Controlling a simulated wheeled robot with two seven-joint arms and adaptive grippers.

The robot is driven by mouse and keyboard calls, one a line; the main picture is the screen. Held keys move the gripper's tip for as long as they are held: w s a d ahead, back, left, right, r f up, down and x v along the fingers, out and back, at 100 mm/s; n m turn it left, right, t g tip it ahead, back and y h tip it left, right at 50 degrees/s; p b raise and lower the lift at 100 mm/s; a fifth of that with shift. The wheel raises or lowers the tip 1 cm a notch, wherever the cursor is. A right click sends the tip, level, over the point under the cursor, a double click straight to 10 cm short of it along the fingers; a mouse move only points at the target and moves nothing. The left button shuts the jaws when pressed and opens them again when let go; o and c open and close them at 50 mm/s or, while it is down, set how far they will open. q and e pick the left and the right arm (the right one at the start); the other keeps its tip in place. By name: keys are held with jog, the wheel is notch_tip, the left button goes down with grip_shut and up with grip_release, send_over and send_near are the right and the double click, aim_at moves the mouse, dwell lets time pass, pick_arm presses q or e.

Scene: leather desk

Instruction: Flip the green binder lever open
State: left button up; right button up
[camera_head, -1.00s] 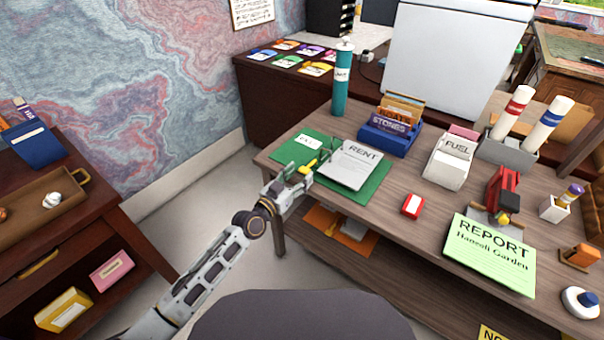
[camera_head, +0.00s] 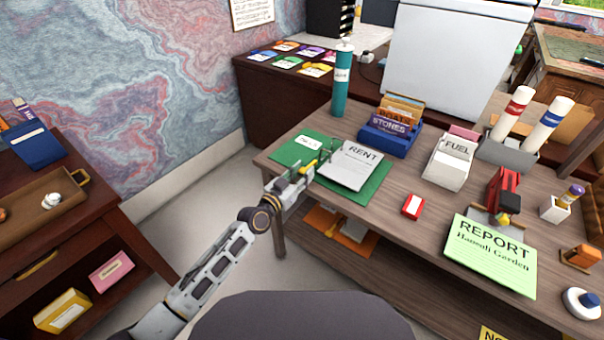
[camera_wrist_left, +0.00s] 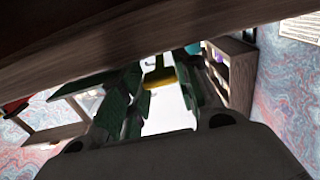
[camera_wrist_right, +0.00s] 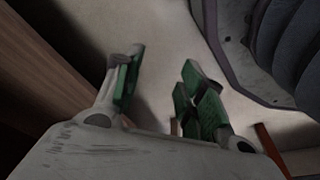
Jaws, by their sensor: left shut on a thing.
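The green binder (camera_head: 367,196) lies spread open near the desk's left corner, with a white "RENT" sheet (camera_head: 349,168) on its right side and a white label on its left. Its yellow lever (camera_head: 323,158) stands near the middle, partly hidden by my left gripper (camera_head: 309,168). That gripper is shut on the lever; in the left wrist view a yellow piece (camera_wrist_left: 160,78) shows between the green-padded fingers. My right gripper (camera_wrist_right: 156,92) is outside the head view. Its wrist view shows the fingers apart with nothing between them, over the floor.
A teal cylinder (camera_head: 342,85) and a blue "STONES" box (camera_head: 390,133) stand behind the binder. A red-and-white box (camera_head: 412,206) and a green "REPORT" sheet (camera_head: 490,255) lie to the right. The desk's front-left edge is close below my left gripper.

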pick_arm(q)
grip_shut()
